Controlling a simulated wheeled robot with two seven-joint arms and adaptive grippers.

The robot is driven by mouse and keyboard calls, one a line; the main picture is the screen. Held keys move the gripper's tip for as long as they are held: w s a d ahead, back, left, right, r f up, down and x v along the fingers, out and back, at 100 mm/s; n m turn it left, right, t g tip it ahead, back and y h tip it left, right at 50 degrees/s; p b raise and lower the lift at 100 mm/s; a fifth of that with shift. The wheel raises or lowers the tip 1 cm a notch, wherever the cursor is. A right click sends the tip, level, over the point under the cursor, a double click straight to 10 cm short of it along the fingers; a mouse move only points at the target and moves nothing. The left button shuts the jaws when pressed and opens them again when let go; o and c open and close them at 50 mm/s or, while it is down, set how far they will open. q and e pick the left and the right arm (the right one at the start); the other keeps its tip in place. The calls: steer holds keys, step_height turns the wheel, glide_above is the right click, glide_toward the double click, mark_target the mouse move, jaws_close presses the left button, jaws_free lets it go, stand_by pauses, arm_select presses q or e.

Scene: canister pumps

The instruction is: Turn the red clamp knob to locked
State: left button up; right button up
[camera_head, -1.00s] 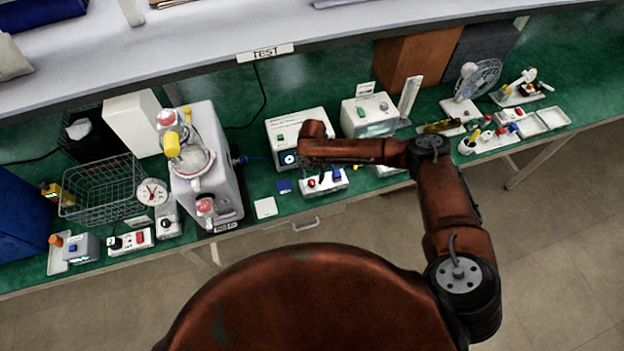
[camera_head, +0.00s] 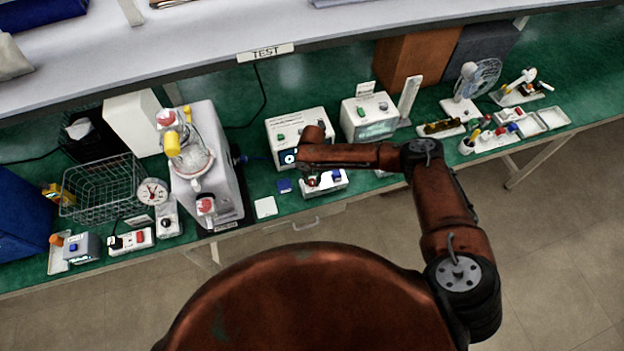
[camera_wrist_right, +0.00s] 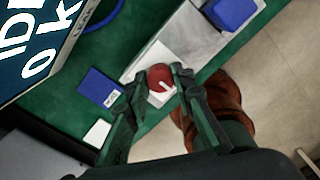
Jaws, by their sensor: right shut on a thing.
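The white line points down and right in that view. In the head view the white block (camera_head: 325,187) stands at the bench's front edge, and the red knob (camera_head: 312,181) shows just below my wrist. The marks for locked cannot be read. My left gripper is not in view.
A white tester box (camera_head: 297,124) stands behind, and the pump (camera_head: 225,165) stands farther left.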

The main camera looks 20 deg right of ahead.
jaws_close()
steer(key=shift+m, duration=0.3)
steer(key=m+p, duration=0.1)
steer(key=m, duration=0.1)
steer(key=shift+m+p, duration=0.3)
steer(key=shift+p, duration=0.05)
steer(key=m+p, duration=0.2)
steer(key=m, duration=0.3)
steer(key=shift+r+p, duration=0.1)
steer(key=shift+p, duration=0.2)
steer(key=m+p, duration=0.2)
steer(key=m, duration=0.3)
steer(key=shift+s+m+p, duration=0.1)
steer(key=shift+m+p, duration=0.2)
steer(key=shift+m, duration=0.1)
steer(key=shift+m+p, duration=0.8)
steer(key=shift+m, duration=1.1)
